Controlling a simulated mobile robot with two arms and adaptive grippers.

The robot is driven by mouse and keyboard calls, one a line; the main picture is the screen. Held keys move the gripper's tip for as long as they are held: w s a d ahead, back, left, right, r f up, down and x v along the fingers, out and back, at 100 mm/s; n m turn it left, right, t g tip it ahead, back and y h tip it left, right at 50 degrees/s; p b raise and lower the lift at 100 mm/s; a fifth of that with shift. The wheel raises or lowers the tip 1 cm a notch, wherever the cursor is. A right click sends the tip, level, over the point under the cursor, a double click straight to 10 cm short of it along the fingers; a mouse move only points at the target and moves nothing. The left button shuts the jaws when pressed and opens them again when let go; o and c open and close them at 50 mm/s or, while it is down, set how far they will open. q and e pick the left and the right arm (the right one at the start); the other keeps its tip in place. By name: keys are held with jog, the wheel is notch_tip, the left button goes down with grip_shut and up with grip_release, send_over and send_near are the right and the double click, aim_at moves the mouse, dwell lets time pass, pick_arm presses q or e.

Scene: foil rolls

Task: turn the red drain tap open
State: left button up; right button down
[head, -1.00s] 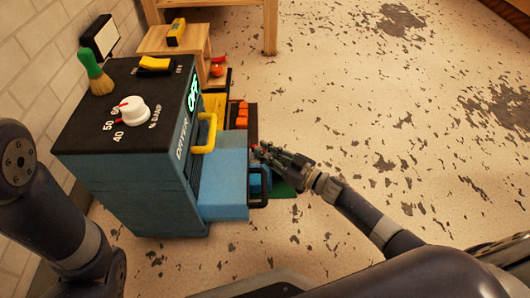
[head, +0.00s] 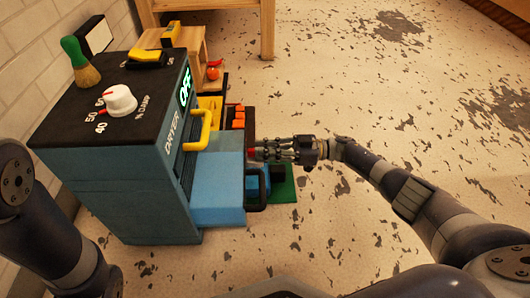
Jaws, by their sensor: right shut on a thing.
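The blue dryer (head: 120,190) stands at the left, with a lit green OFF display on its front. A pale blue drawer or tank sticks out from its lower front (head: 218,185). A small bit of red, which looks like the drain tap (head: 252,153), shows at the tip of my right gripper (head: 264,153), just beyond the drawer. My right gripper reaches in from the right and is shut on it. The fingers hide most of the tap, so its angle cannot be told. Of my left arm only links show at the left edge; its gripper is out of view.
A black handle (head: 263,188) stands upright at the drawer's front, close below my right gripper. A green mat (head: 287,187) lies on the floor there. A yellow handle (head: 205,128) sticks out above the drawer. A wooden stool (head: 190,42) stands behind. Floor to the right is clear.

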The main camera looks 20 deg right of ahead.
jog(key=shift+g, duration=0.3)
dwell(0.4)
jog(key=c, duration=1.6)
grip_release()
jog(key=shift+o, duration=0.2)
jog(key=shift+d, duration=0.1)
jog(key=v, duration=0.7)
jog(key=shift+d, duration=0.2)
